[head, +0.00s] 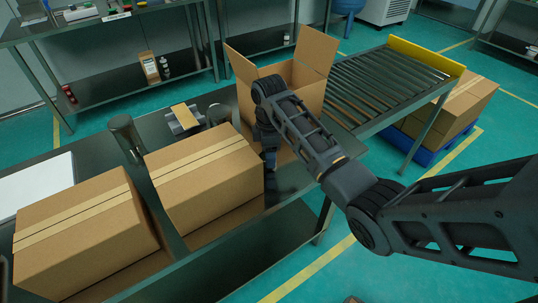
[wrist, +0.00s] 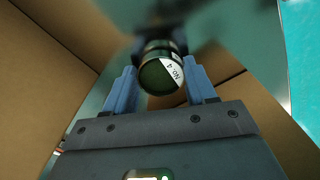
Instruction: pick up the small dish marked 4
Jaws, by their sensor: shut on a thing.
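The small dish (wrist: 158,77) is round and dark green, with a white label reading "No. 4" on its face. It shows in the wrist view between the two blue fingers of my gripper (wrist: 162,73), which is shut on it. In the head view my gripper (head: 268,158) points down at the table, between a closed carton and the open carton. The dish cannot be made out there.
A closed carton (head: 205,180) stands just left of my gripper, with another carton (head: 85,235) further left. The open carton (head: 308,88) is close behind my arm. A roller conveyor (head: 375,85) lies to the right. A dark cylinder (head: 127,135) stands behind the cartons.

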